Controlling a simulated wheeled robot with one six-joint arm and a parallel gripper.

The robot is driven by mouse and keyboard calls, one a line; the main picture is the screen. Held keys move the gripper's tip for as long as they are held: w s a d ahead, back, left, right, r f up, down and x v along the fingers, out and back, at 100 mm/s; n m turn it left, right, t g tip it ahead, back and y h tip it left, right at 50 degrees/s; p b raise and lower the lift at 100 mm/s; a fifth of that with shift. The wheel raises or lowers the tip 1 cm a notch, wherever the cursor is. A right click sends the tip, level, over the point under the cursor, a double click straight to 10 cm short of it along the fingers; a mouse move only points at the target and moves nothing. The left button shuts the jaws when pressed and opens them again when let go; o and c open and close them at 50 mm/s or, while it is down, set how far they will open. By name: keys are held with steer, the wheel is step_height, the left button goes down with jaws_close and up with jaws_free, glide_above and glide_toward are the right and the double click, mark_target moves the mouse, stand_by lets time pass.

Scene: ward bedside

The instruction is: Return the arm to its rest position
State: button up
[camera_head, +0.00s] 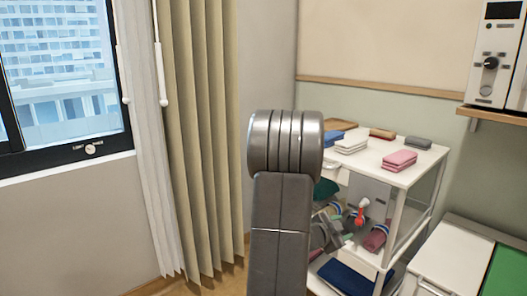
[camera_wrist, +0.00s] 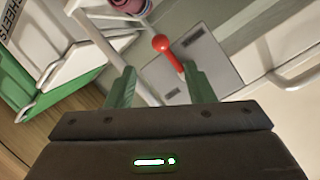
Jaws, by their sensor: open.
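My gripper (camera_wrist: 160,78) shows in the wrist view with its two green fingers apart and nothing between them. A red ball-ended handle (camera_wrist: 162,44) on a pale grey panel (camera_wrist: 190,62) lies beyond the fingertips, and I cannot judge the gap. In the head view my arm rises in the middle and bends towards the white cart (camera_head: 395,178). The red handle (camera_head: 361,210) shows there too, in the cart's open middle level. My gripper is partly hidden behind my arm in that view.
Folded cloths, including a pink stack (camera_head: 399,160), lie on the cart top. Rolled cloths and a dark blue folded cloth (camera_head: 345,276) are lower. The curtain (camera_head: 200,130) and window are left.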

mark_target(359, 222)
steer(key=b+x, duration=0.1)
steer(key=x, duration=0.9)
steer(key=shift+w+d+f+b, duration=0.15)
steer(key=shift+f+b, duration=0.05)
steer(key=shift+b, duration=0.1)
steer(key=shift+s+d+r+n+p, duration=0.1)
steer(key=shift+s+r+n+p, duration=0.2)
steer(key=shift+n+p, duration=0.3)
steer(key=shift+s+d+n+g, duration=0.2)
steer(key=shift+s+n+g, duration=0.1)
steer(key=shift+n, duration=0.1)
